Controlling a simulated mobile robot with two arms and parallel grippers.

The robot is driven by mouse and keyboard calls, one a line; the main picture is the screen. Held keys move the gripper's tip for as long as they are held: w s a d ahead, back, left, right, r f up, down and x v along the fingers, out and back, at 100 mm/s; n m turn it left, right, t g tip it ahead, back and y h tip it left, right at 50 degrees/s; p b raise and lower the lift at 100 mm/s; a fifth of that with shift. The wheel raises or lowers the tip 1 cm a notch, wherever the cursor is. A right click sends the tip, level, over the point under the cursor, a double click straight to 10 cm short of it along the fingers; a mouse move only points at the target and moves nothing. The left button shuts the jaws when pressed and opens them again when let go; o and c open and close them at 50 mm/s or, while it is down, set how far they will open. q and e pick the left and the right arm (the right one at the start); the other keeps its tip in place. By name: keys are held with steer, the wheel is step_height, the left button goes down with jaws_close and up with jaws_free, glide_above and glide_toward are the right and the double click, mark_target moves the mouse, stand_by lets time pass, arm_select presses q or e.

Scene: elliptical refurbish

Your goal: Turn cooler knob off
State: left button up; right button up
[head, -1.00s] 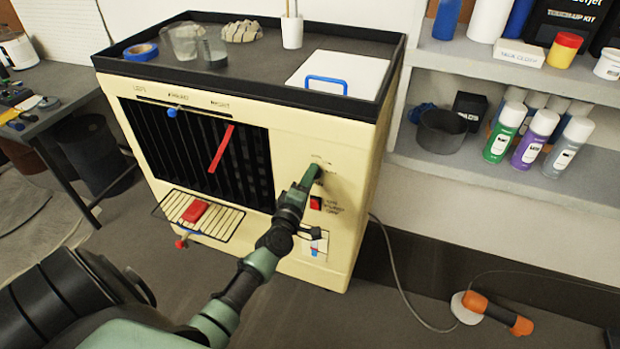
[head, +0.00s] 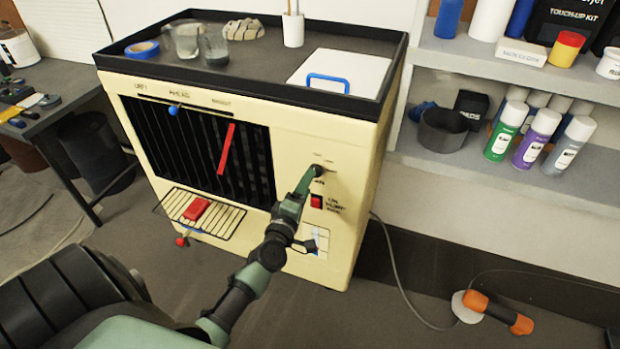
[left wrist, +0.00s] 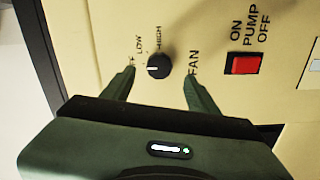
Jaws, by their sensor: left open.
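The cooler (head: 345,230) is a cream cabinet with a black front grille. Its black round fan knob (left wrist: 159,65) has a white pointer line; the labels LOW, HIGH and FAN are around it in the left wrist view, and another label is partly hidden by a finger. My left gripper (left wrist: 162,80) is open, with one finger on each side of the knob and visible space between them and it. In the head view the left gripper (head: 312,172) is at the panel's upper right, close to the knob (head: 319,170). My right gripper is not in view.
A red pump switch (left wrist: 243,65) is beside the knob, below it in the head view. A wire rack (head: 172,205) with a red block sticks out from the cooler's front. A shelf (head: 480,165) with several spray cans stands at the right.

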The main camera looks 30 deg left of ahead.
arm_select(q)
steer(key=v, duration=0.4)
steer(key=shift+w, duration=0.1)
stand_by(0.3)
